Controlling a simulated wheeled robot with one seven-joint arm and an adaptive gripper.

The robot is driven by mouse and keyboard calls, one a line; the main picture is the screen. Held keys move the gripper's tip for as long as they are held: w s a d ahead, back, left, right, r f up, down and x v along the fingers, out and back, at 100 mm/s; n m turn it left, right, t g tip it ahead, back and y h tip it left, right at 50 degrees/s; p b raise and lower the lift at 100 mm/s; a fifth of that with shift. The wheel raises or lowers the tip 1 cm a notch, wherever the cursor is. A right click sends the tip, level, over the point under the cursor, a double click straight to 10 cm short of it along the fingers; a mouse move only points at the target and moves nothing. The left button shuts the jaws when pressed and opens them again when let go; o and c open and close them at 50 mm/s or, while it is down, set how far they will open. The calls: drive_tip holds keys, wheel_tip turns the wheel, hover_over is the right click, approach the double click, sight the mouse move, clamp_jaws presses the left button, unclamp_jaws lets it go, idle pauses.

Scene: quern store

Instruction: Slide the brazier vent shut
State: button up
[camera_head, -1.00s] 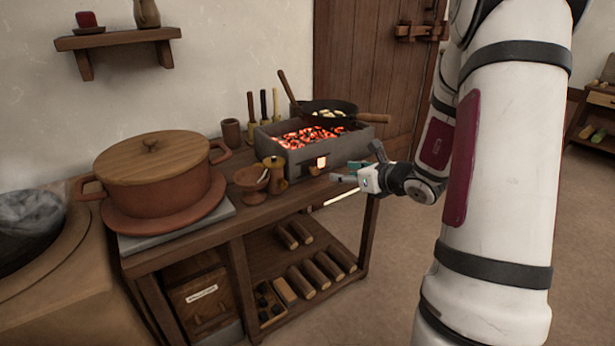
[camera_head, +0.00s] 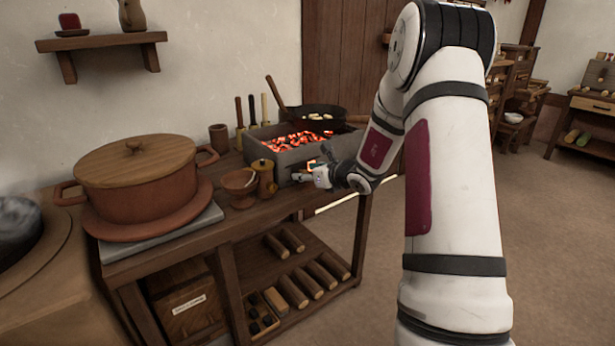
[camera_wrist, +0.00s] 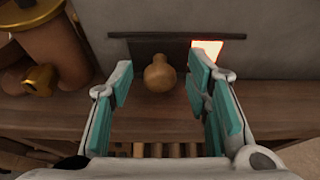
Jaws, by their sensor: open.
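The grey stone brazier (camera_head: 292,157) stands on the wooden bench with glowing coals in it. In the wrist view, its front wall (camera_wrist: 270,35) carries a dark slot (camera_wrist: 150,38) with a round wooden knob (camera_wrist: 160,73) below. A bright glowing opening (camera_wrist: 207,48) shows at the right, so the vent is at least partly open. My gripper (camera_wrist: 163,86) is open, with the knob between its teal-padded fingers; I cannot tell if either finger touches it. In the head view, my gripper (camera_head: 314,172) is close to the brazier's front and hides the knob.
A lidded brass-and-brown jar (camera_head: 264,178) and a footed bowl (camera_head: 240,183) stand left of my gripper. A pan (camera_head: 318,112) rests over the coals. A big lidded pot (camera_head: 140,178) is farther left. Open floor lies right of the bench (camera_head: 190,238).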

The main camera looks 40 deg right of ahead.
drive_tip(key=shift+c, duration=0.5)
clamp_jaws()
drive_tip(key=shift+w+d+r+p, duration=0.1)
drive_tip(key=shift+d+p, duration=0.7)
drive_tip(key=shift+d, duration=1.5)
drive_tip(key=shift+o, duration=0.5)
unclamp_jaws()
drive_tip(key=shift+d, duration=0.15)
drive_tip(key=v, duration=1.2)
